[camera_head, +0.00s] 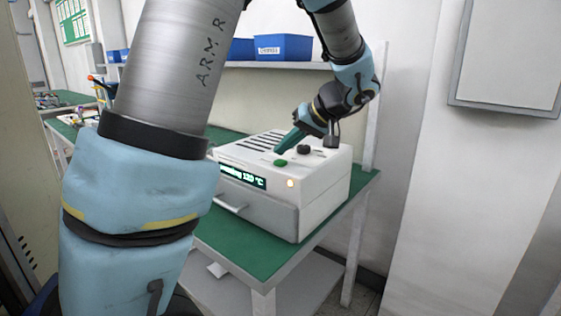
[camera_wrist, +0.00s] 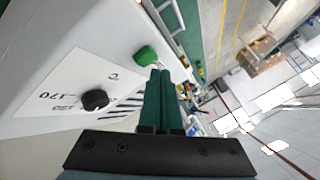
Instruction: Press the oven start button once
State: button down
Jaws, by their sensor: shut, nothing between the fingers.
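The white oven (camera_head: 318,200) stands on a green-topped table, with slots along its top. Its green button (camera_head: 280,163) sits on the top near the front edge; it also shows in the wrist view (camera_wrist: 146,55). My gripper (camera_head: 279,151) is above the oven top, its green fingers shut and empty, pointing down beside the button. In the wrist view the closed fingertips (camera_wrist: 159,69) are just beside and below the button; I cannot tell whether they touch it. The front display (camera_head: 243,176) is lit, partly hidden by my arm, and ends in "120 °C".
A black knob (camera_head: 303,150) stands behind the button on the oven top. Blue bins (camera_head: 284,47) sit on a shelf above. The green tabletop (camera_head: 240,241) is bare before the oven; a wall panel is at right.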

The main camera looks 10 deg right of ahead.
aim_at(283, 162)
jog(key=shift+r+p, duration=1.35)
jog(key=shift+r, duration=1.2)
jog(key=shift+a+f, duration=0.1)
jog(key=s+a+f+m+g+h, duration=0.1)
jog(key=s+a+f+g+h, duration=0.1)
jog(key=s+a+f, duration=0.4)
jog(key=s+a+f+m+g+h, duration=0.1)
jog(key=s+a+f+h, duration=0.4)
jog(key=a, duration=0.6)
notch_tip(283, 162, down, 3)
jog(key=shift+s+f+g, duration=0.1)
jog(key=shift+s+g, duration=0.6)
jog(key=shift+s, duration=0.3)
